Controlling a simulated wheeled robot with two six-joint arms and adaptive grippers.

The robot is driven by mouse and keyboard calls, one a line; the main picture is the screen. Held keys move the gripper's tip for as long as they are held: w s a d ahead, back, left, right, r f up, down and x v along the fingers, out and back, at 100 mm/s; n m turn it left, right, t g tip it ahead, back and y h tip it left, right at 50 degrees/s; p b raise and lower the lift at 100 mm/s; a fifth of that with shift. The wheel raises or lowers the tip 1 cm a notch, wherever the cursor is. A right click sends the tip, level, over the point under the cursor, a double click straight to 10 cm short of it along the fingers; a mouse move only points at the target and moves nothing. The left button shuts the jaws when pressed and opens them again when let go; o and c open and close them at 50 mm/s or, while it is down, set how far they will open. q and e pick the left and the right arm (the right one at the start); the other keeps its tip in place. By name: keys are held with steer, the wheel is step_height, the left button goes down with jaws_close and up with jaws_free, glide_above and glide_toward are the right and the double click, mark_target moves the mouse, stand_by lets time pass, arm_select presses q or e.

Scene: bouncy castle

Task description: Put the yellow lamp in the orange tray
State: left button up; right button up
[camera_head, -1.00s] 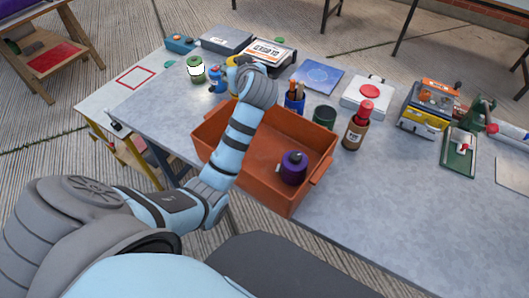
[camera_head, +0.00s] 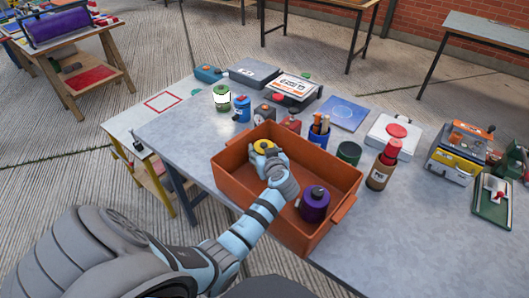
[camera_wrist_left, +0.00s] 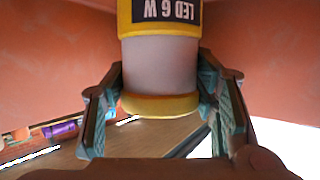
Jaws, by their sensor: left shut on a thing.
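The yellow lamp (camera_head: 263,146) shows in the head view at the far left part of the orange tray (camera_head: 230,187), within the tray's outline. In the left wrist view the lamp (camera_wrist_left: 160,62) has yellow ends, a grey middle and a dark label. My left gripper (camera_head: 266,157) is shut on it, with a finger on each side. Orange surfaces surround the lamp in the wrist view. Whether its base touches the tray floor is hidden. My right gripper is not in view.
A purple container (camera_head: 314,205) stands in the tray's near right part. Behind the tray are a blue pen cup (camera_head: 319,137), a red block (camera_head: 291,124) and a green-and-white jar (camera_head: 222,98). A dark green cup (camera_head: 348,154) and brown bottle (camera_head: 381,172) stand right of it.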

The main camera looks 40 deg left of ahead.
arm_select(q)
steer(key=shift+f, duration=0.1)
steer(key=o, duration=1.5)
steer(key=shift+s+d+r, duration=0.1)
steer(key=shift+d+r, duration=0.05)
steer(key=shift+r, duration=0.1)
steer(key=v, duration=0.7)
steer(key=shift+s+d+r+p, duration=0.1)
steer(key=shift+p, duration=0.25)
